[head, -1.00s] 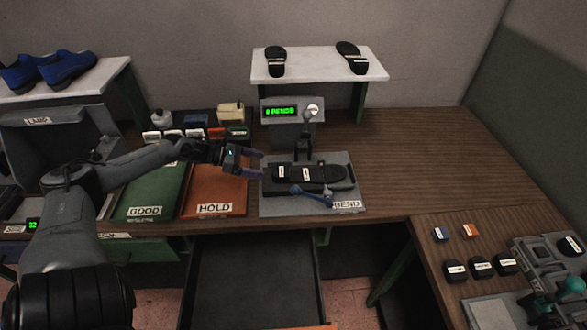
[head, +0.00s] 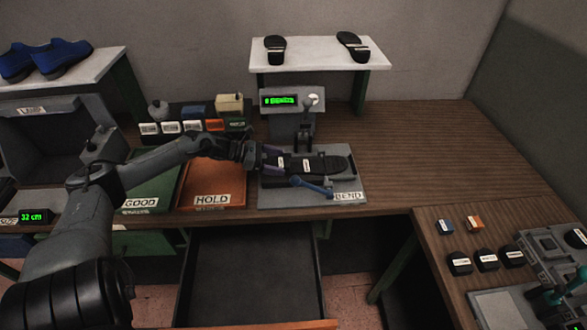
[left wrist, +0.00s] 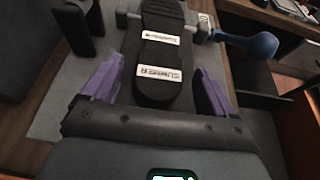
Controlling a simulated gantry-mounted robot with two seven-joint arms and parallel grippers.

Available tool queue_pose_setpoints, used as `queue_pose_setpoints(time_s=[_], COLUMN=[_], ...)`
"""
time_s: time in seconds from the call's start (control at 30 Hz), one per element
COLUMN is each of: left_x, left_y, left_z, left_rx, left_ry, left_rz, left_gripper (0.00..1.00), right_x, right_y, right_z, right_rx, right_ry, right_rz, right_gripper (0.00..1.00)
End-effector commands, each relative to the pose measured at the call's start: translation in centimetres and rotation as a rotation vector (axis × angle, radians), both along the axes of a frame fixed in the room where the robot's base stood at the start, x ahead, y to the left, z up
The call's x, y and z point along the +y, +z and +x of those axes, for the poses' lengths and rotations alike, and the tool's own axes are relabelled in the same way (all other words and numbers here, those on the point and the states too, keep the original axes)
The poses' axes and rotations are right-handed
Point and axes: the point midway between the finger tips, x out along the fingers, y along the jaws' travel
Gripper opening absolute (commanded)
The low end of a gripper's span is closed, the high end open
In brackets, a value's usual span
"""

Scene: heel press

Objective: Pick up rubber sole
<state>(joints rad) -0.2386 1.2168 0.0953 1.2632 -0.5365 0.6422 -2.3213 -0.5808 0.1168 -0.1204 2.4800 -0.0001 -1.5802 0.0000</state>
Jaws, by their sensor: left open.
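A black rubber sole (head: 316,165) with white labels lies on the grey bend fixture (head: 352,186) on the bench. My left gripper (head: 272,160) is at the sole's left end. In the left wrist view the sole (left wrist: 163,28) lies between the two purple fingers of my left gripper (left wrist: 156,85). The fingers are open, one on each side of the sole's near end, with gaps between them and the sole. My right gripper is not in view.
A blue-handled lever (head: 312,188) lies along the fixture's front edge. A green-lit display (head: 279,100) stands behind it. The green GOOD tray (head: 150,185) and orange HOLD tray (head: 213,184) are to the left. Two more soles sit on the white shelf (head: 315,56). The bench right is clear.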

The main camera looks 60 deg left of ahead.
Motion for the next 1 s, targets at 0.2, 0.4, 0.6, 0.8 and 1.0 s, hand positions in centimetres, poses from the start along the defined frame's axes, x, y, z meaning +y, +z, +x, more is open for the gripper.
queue_pose_setpoints(time_s=[0.2,0.4,0.6,0.8,1.0], left_x=[-0.8,-1.2,-1.2,-1.2,-1.2], left_y=[-0.7,-1.0,-1.0,-1.0,-1.0], left_z=[1.6,2.1,2.1,2.1,2.1], left_rx=[-0.004,0.000,0.000,0.000,0.000], left_ry=[0.001,0.000,0.000,0.000,0.000], left_rz=[-0.001,0.001,0.001,0.001,0.001], left_gripper=[0.87,0.87,0.87,0.64,0.34], right_x=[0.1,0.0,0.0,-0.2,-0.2], right_y=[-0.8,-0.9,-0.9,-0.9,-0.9], right_z=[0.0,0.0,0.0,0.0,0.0], right_rx=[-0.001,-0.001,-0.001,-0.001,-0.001], right_ry=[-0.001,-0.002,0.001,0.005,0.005], right_rz=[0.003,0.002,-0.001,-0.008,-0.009], right_gripper=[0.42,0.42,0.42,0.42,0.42])
